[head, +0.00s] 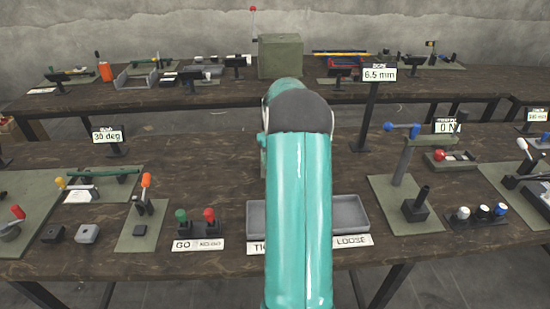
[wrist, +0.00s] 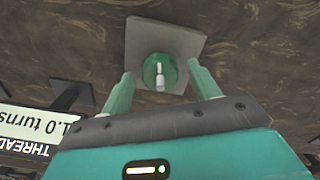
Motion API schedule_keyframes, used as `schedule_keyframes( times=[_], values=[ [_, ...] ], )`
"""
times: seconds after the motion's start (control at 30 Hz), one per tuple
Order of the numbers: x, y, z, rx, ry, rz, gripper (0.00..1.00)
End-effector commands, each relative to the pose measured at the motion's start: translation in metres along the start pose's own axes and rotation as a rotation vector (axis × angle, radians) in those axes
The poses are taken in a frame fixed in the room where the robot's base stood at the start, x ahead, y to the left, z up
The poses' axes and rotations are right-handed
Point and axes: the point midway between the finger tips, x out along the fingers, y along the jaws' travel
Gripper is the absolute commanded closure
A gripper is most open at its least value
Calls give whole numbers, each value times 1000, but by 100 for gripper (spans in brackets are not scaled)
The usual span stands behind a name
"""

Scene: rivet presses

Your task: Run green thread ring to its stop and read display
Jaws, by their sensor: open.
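The green thread ring (wrist: 151,69) shows in the wrist view on a square grey plate (wrist: 189,45) on the dark wooden table. A pale peg stands out from the ring. My gripper (wrist: 160,74) is open, with one green finger on each side of the ring and visible gaps between. Whether the fingertips are level with the ring is hard to tell. The thread display (wrist: 38,126) at the left reads 1.0 turns, upside down in this view. In the head view my own arm covers the middle, and I cannot make out the ring or my gripper there.
In the head view, a grey tray (head: 350,212) with a LOOSE label lies partly behind my arm. GO/NO-GO gauges (head: 209,216) stand left of it, and a press (head: 416,206) stands right. Other displays read 30 deg (head: 108,136), 6.5 mm (head: 380,75) and 0 N (head: 446,127).

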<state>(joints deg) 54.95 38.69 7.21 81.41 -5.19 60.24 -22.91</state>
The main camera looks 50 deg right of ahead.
Motion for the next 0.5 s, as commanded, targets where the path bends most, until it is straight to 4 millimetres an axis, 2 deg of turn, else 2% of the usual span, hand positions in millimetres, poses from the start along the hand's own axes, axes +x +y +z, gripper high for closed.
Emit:
schedule_keyframes(
  times=[0.17, 0.5],
  values=[
    [-20, 0, -1, 0, 3, 1, 39],
    [-95, 0, -1, -1, 5, 2, 39]
  ],
)
